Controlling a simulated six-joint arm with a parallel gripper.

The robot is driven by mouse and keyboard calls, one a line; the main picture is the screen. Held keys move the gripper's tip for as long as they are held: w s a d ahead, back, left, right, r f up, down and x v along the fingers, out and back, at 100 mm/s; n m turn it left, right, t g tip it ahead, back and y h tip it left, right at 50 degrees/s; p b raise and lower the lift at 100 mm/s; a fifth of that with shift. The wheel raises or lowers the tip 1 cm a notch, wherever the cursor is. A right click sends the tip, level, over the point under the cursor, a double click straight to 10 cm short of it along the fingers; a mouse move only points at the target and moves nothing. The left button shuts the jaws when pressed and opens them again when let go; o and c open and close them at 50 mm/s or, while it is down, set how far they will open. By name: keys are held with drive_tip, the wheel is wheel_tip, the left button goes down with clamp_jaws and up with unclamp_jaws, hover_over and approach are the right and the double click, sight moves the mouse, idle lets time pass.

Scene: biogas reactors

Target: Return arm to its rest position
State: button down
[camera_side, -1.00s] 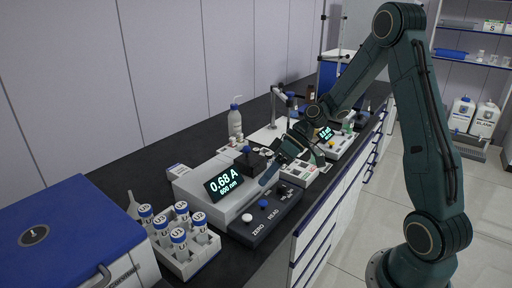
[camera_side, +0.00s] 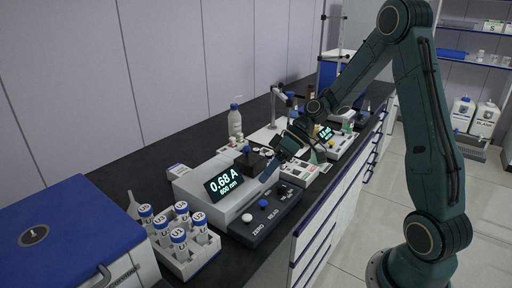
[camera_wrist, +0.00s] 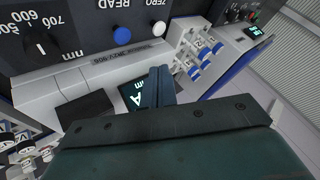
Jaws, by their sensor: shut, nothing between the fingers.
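My gripper (camera_side: 268,174) is shut and empty, held just above the spectrophotometer (camera_side: 190,187), whose display reads 0.68 A, 600 nm. In the wrist view my gripper (camera_wrist: 160,84) shows as two dark fingers side by side, with the partly covered display (camera_wrist: 132,97) behind them. My arm reaches in from the right over the bench, bent at the elbow. I cannot tell the exact gap between fingertips and instrument.
A button panel (camera_side: 246,226) with ZERO and READ buttons lies in front of the instrument. A rack (camera_side: 190,262) of capped vials and a blue-lidded box (camera_side: 62,232) stand at left. A wash bottle (camera_side: 235,122) stands behind. The aisle floor (camera_side: 340,225) is clear.

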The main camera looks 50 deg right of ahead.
drive_tip(key=s+a+r+m+t+h, duration=0.1)
drive_tip(key=s+a+r+m+h, duration=0.1)
drive_tip(key=s+r+h, duration=0.2)
drive_tip(key=s+a+r+m+t+h, duration=0.1)
drive_tip(key=s+r+h, duration=0.3)
drive_tip(key=s+r, duration=0.5)
drive_tip(key=shift+s+a+r+m, duration=0.4)
drive_tip(key=shift+s+m, duration=0.2)
drive_tip(key=shift+s, duration=3.15)
